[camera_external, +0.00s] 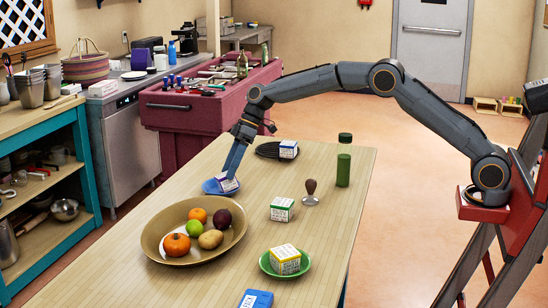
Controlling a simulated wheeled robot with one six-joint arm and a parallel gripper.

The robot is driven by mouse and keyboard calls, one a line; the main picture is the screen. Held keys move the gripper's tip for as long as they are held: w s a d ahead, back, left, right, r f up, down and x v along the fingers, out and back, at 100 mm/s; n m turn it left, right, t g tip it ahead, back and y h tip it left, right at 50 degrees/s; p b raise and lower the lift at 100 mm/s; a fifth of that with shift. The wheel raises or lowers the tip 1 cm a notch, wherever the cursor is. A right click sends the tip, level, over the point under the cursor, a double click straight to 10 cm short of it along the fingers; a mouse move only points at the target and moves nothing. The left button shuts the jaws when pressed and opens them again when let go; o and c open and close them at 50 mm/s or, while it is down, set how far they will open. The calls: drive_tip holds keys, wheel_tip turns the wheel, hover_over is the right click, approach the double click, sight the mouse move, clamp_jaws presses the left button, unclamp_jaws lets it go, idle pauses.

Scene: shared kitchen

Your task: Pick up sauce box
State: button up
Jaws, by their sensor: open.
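Several small cartons are on the wooden table; their print is too small to tell which is the sauce box. One white carton (229,186) with dark print sits on a blue plate (208,187). My gripper (229,175) is open and points down at this carton, its fingers covering part of it. I cannot tell whether the fingers touch it. A white and blue carton (289,149) is on a black round mat (265,151). A white and green carton (281,209) stands on bare wood. A white and yellow carton (285,260) sits on a green plate (266,266).
A wide fruit bowl (154,238) stands close in front of the blue plate. A green bottle (344,160) and a dark-handled tamper (310,192) stand to the right. A blue box (256,299) is at the bottom edge.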

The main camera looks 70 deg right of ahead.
sight(227, 182)
drive_tip(key=shift+p+x, duration=0.35)
drive_tip(key=shift+x, duration=1.25)
